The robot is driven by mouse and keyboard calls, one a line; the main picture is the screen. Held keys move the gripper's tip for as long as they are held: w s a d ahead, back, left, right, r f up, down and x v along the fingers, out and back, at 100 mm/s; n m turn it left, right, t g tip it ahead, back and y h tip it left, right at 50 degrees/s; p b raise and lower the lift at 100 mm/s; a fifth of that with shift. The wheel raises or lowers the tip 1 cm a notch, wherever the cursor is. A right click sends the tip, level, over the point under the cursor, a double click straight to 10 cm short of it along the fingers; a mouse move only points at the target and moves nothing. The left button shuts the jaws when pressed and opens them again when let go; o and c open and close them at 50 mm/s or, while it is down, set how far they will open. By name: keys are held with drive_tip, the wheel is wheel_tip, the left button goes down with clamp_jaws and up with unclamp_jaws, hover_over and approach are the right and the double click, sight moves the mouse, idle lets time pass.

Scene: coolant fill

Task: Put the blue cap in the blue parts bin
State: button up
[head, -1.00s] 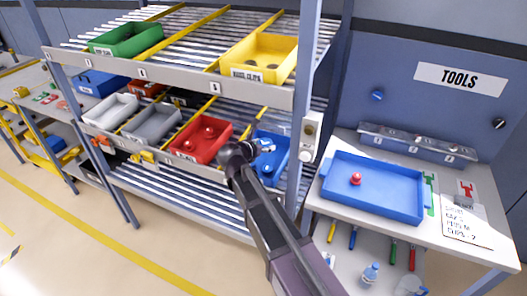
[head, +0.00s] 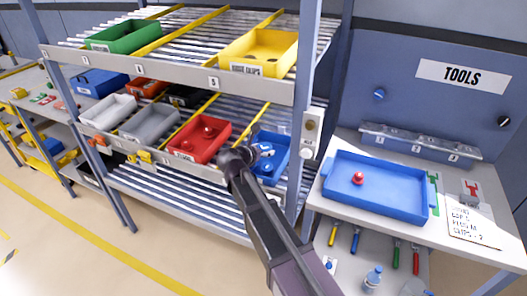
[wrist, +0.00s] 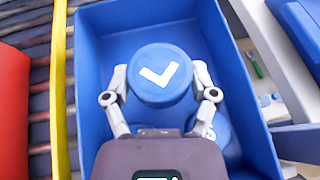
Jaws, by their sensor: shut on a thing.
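A blue cap (wrist: 160,75) with a white check mark on top sits between my fingertips in the wrist view. My gripper (wrist: 160,88) is shut on it, one finger on each side. The blue parts bin (wrist: 108,30) lies around and beneath the cap in that view. Another blue round part (wrist: 222,130) shows in the bin, partly hidden by my right finger. In the head view the blue bin (head: 280,138) is on the lower shelf, and my arm hides part of it. How high the cap is above the bin floor I cannot tell.
A red bin (head: 218,145) with red parts stands left of the blue bin, past a yellow divider (wrist: 58,90). A shelf post (head: 306,110) is close on the right. A workbench with a blue tray (head: 375,200) holding a red part stands further right.

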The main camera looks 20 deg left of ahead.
drive_tip(key=shift+f+b, duration=0.6)
drive_tip(key=shift+f, duration=0.05)
drive_tip(key=o, duration=0.8)
drive_tip(key=shift+r, duration=0.25)
drive_tip(key=shift+r+p, duration=0.4)
drive_tip(key=shift+p, duration=0.2)
drive_tip(key=shift+s+r, duration=0.2)
drive_tip(key=shift+r, duration=0.05)
drive_tip(key=p+v, duration=0.4)
drive_tip(key=v, duration=0.7)
drive_tip(key=shift+s+a+p, duration=0.1)
drive_tip(key=shift+s+p, duration=0.1)
drive_tip(key=shift+p, duration=0.1)
